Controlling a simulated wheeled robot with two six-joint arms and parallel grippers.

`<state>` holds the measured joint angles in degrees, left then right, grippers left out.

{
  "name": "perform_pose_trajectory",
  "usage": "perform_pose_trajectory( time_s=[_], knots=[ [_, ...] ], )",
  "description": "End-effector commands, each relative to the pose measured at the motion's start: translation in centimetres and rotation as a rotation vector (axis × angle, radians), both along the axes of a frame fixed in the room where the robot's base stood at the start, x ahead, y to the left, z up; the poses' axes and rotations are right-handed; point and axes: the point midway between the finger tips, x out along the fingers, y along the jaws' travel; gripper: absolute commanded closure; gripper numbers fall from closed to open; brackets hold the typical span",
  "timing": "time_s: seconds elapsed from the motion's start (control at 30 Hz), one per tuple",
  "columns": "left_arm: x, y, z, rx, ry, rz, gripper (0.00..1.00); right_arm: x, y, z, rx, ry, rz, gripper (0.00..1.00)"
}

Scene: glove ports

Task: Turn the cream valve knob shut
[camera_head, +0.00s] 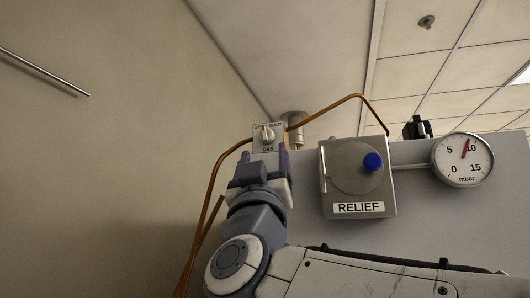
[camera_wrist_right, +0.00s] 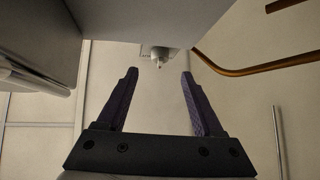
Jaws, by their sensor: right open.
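The cream valve knob (camera_head: 265,135) sits on a small pale plate (camera_head: 268,149) marked GAS, straight ahead at the upper middle of the head view. In the right wrist view the knob (camera_wrist_right: 159,63) shows small, beyond and between the fingertips. My right gripper (camera_head: 264,158) is open and empty, its two purple fingers pointing up toward the plate just below the knob. It also shows open in the right wrist view (camera_wrist_right: 159,73), with a gap between fingertips and knob. My left gripper is not in view.
A grey RELIEF box (camera_head: 325,190) with a blue knob (camera_head: 372,162) is right of my gripper. A round mbar gauge (camera_head: 462,160) is farther right. Copper pipe (camera_head: 325,109) runs above and left of the GAS plate. A metal rod (camera_head: 45,74) is at far left.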

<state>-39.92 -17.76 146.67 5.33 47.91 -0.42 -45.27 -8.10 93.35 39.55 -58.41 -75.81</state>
Motion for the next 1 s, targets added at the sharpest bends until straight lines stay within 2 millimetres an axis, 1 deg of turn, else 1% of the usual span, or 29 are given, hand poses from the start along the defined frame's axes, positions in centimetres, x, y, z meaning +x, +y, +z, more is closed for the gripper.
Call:
perform_pose_trajectory(
  time_s=[0.03, 0.2, 0.3, 0.5, 0.77, 0.8, 0.87, 0.9, 0.97, 1.0],
  knots=[
    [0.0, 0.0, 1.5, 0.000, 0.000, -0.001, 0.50, 0.8, -0.1, 1.5, 0.000, 0.000, -0.004, 0.32],
    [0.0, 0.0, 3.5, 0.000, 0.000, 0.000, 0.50, 2.9, -0.3, 3.4, 0.001, 0.000, -0.003, 0.32],
    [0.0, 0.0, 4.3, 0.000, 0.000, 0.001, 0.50, 3.8, -0.3, 4.2, 0.002, 0.001, -0.002, 0.32],
    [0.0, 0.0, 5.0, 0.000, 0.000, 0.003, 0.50, 4.7, -0.5, 4.8, 0.003, 0.000, -0.002, 0.32],
    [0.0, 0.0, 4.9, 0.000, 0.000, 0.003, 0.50, 4.8, -0.6, 4.7, 0.004, 0.000, -0.002, 0.32],
    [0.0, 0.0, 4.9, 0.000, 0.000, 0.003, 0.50, 4.8, -0.6, 4.7, 0.004, 0.000, -0.002, 0.35],
    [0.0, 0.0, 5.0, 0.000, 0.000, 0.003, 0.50, 4.8, -0.6, 4.7, 0.004, 0.000, -0.002, 0.58],
    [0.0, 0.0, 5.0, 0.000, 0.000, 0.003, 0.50, 4.8, -0.6, 4.7, 0.004, 0.000, -0.002, 0.74],
    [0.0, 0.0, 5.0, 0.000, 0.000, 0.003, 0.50, 4.8, -0.6, 4.7, 0.004, 0.000, -0.002, 0.97],
    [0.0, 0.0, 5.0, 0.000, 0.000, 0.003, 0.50, 4.8, -0.6, 4.7, 0.004, 0.000, -0.002, 1.00]
  ],
)
